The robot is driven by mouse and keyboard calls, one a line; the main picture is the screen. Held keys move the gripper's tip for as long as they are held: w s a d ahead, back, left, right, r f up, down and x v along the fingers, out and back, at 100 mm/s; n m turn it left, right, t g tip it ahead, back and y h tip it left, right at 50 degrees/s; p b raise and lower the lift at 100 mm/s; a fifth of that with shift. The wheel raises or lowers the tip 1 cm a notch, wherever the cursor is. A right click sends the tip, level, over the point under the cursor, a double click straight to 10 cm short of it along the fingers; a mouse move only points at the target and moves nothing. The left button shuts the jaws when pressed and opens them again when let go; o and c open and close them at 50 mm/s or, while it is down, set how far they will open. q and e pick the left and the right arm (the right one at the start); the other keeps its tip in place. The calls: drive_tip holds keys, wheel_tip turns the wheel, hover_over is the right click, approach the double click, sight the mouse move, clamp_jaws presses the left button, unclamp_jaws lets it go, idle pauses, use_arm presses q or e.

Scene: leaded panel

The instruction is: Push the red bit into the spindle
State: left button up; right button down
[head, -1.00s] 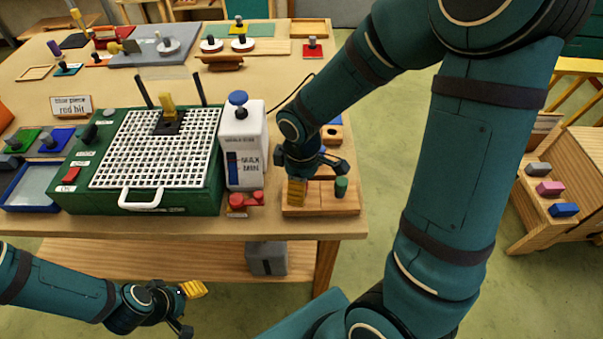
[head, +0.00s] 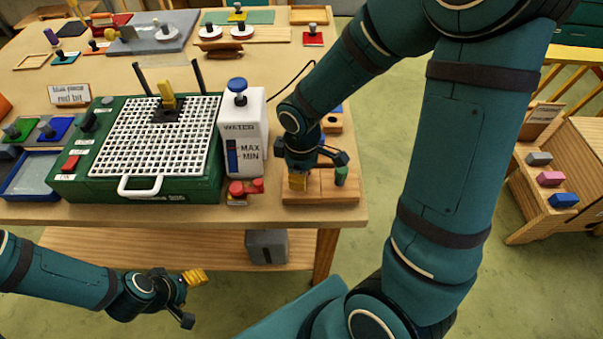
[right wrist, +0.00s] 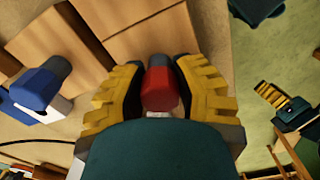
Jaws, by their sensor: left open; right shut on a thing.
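The red bit (right wrist: 158,88) is between the ribbed yellow fingers of my right gripper, which is shut on it; a pale part shows just below its red body. In the head view my right gripper (head: 299,182) points down at the wooden bit block (head: 322,194), and the red bit is hidden there. A green bit (head: 341,177) stands in the block to its right. The green grinder (head: 135,187) has a white grid with a black square and yellow knob (head: 167,95); I cannot make out the spindle itself. My left gripper (head: 190,298) is open and empty in front of the table.
The white water tank (head: 256,110) with a blue cap stands between grinder and block, with red knobs (head: 247,188) in front. A sign (head: 69,94) reads blue piece, red bit. A side stand (head: 567,219) at right holds several coloured blocks.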

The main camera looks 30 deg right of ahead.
drive_tip(key=shift+r+p, duration=0.85)
drive_tip(key=shift+r, duration=0.15)
idle(1.1)
drive_tip(key=shift+r+p, duration=0.5)
drive_tip(key=shift+r, duration=0.15)
